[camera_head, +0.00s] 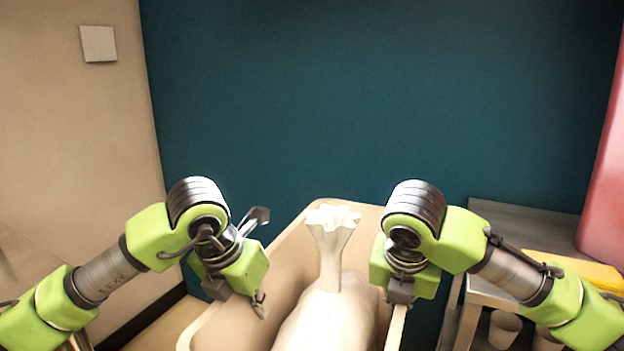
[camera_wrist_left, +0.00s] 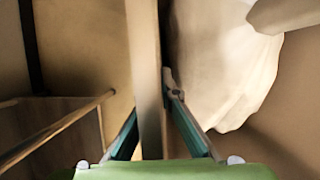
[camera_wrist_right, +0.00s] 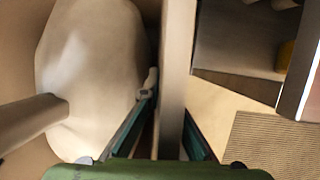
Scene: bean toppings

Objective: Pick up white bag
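The white bag (camera_head: 325,317) stands inside a tan bin, its gathered neck (camera_head: 331,254) pointing up and its frilled top flaring open. My left gripper (camera_head: 246,285) is at the bin's left wall and my right gripper (camera_head: 395,285) at its right wall. In the left wrist view my left fingers (camera_wrist_left: 155,115) are shut on the bin wall (camera_wrist_left: 147,60), one on each side. The right wrist view shows my right fingers (camera_wrist_right: 167,115) likewise shut on the opposite wall (camera_wrist_right: 178,50). The bag (camera_wrist_right: 90,55) is between the grippers, and neither holds it.
The bin (camera_head: 290,248) has its low rim around the bag. To the right are a grey shelf (camera_head: 520,220) with cups (camera_head: 503,328) below, a yellow item (camera_head: 575,268) and a red object (camera_head: 606,190). A teal wall (camera_head: 360,100) stands behind. The space above the bag is clear.

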